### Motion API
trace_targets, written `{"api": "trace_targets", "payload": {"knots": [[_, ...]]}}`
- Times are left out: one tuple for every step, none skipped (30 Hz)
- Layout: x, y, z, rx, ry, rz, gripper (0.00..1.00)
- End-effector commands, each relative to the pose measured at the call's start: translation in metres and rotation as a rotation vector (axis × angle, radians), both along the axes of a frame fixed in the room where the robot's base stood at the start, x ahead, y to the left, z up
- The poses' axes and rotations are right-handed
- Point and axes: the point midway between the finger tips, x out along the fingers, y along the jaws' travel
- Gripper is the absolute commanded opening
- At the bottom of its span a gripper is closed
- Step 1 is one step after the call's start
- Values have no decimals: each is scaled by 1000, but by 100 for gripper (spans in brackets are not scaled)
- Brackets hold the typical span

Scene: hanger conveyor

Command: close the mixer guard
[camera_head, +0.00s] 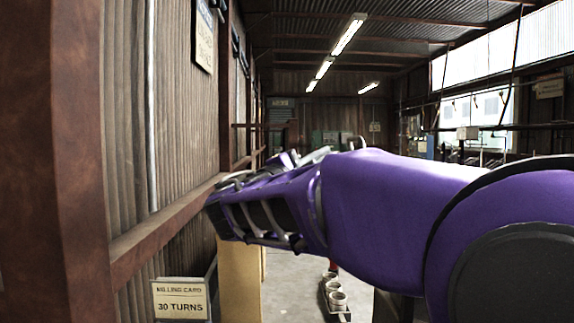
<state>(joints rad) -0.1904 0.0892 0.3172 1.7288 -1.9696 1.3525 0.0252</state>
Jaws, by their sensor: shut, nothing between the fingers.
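My purple arm (390,215) reaches from the lower right across the middle of the view toward the left wall. Its far part is a ribbed purple section with dark slots, ending close to the wall beam. I cannot make out any fingers there, so my gripper does not show. Some grey metal pieces show along the top edge of this section, and I cannot tell what they belong to. No mixer or mixer guard can be made out; my arm covers much of the middle.
A corrugated wall with a rusty post (60,160) and beam (165,222) runs close on the left. A card (180,299) reading "30 TURNS" stands low beside a tan panel (240,285). Several round containers (336,299) sit low beyond. Concrete floor (290,275) shows below my arm.

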Motion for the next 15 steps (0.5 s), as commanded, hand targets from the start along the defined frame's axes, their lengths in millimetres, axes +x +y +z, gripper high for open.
{"api": "trace_targets", "payload": {"knots": [[5,-8,4,-1,-1,-3,0],[3,-13,7,-1,-2,-2,0],[3,-19,9,-1,-2,-2,0],[3,-23,11,-1,-2,-3,0],[3,-26,12,-1,-2,-2,0],[3,-30,14,-1,-1,-2,0],[3,-32,15,-1,-1,-2,0],[3,-34,16,-1,-1,-1,0],[3,-36,17,-1,-1,0,0],[3,-37,17,-1,-1,0,0],[3,-38,17,-1,-1,0,0],[3,-39,18,0,0,0,0],[3,-40,18,0,0,0,0],[3,-40,18,0,0,1,0],[3,-40,18,0,0,1,0]]}}
